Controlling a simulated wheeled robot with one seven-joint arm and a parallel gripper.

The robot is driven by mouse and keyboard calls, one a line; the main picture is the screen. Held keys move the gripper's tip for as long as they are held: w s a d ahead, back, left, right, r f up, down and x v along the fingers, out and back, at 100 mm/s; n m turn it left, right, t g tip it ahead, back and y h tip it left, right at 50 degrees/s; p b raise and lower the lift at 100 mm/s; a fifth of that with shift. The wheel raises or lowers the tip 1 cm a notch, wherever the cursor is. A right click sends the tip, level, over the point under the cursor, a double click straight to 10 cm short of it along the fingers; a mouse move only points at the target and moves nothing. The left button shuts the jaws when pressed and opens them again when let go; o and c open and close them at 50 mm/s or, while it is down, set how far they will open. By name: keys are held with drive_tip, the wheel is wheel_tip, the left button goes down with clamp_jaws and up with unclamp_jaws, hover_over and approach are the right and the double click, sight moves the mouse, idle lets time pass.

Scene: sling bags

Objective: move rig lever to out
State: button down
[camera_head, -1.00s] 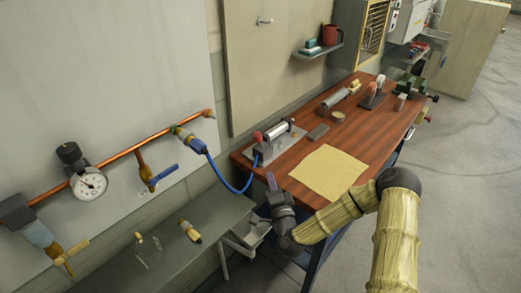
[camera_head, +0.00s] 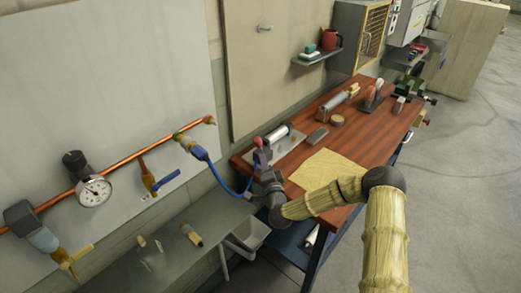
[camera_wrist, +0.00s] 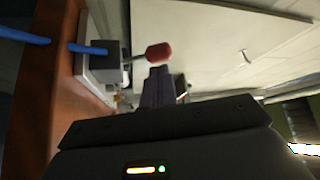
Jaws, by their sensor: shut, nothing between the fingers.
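The rig is a small metal unit on a plate (camera_head: 284,147) with a cylinder (camera_head: 276,134), at the near left end of the wooden bench. Its lever has a red knob (camera_head: 257,141), which also shows in the wrist view (camera_wrist: 158,52) on a thin stem from the grey rig block (camera_wrist: 100,62). My gripper (camera_head: 262,158) is shut and empty, right in front of the knob. In the wrist view the fingertips (camera_wrist: 158,72) lie just below the knob; I cannot tell whether they touch it. My gripper hides part of the rig's near end in the head view.
A blue hose (camera_head: 220,180) runs from the copper pipe (camera_head: 130,155) on the wall to the rig. A yellow cloth (camera_head: 325,168) lies on the bench (camera_head: 365,135) beside my arm. A grey block (camera_head: 317,136) lies right of the rig. A grey shelf (camera_head: 175,255) is at lower left.

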sight(259, 145)
drive_tip(key=shift+p+x, duration=0.6)
drive_tip(key=shift+x, duration=1.6)
drive_tip(key=shift+w+d, duration=0.1)
drive_tip(key=shift+d, duration=0.05)
